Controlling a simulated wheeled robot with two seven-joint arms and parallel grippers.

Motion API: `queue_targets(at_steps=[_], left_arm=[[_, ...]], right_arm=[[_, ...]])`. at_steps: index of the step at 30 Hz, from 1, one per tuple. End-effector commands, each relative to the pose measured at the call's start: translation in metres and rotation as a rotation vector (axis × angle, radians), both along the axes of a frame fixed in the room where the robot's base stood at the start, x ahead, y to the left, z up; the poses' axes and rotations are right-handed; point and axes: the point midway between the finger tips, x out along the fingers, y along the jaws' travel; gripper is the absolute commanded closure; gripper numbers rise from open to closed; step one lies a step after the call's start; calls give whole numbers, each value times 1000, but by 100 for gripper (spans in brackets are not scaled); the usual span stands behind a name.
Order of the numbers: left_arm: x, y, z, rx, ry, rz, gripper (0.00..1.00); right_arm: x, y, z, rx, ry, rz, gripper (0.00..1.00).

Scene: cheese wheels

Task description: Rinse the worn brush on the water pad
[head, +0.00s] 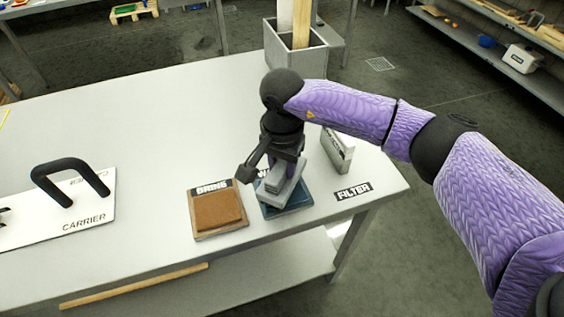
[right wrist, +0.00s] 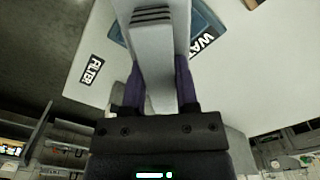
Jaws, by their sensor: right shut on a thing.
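My right gripper (head: 281,170) points down and is shut on a grey brush (head: 284,190) at the right part of the table. In the right wrist view the brush (right wrist: 153,50) is a pale grey body with dark ridges, held between the two fingers. The blue water pad (head: 294,208) lies under the brush and is partly hidden by it. The brush is over the pad; I cannot tell whether it touches. The pad (right wrist: 210,28) also shows beside the brush in the right wrist view. My left gripper is not in view.
A brown brine pad (head: 218,209) lies just left of the water pad. A pale upright block (head: 337,150) and a FILTER label (head: 353,191) are to the right. A carrier board with a black handle (head: 70,178) lies far left. A grey bin (head: 293,55) stands behind.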

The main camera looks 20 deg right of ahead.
Motion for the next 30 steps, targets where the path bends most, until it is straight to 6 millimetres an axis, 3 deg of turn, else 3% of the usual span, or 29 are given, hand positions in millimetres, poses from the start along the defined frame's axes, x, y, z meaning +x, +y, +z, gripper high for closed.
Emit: queue_targets(at_steps=[30], left_arm=[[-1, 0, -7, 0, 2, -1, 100]], right_arm=[[0, 0, -8, 1, -1, 0, 100]])
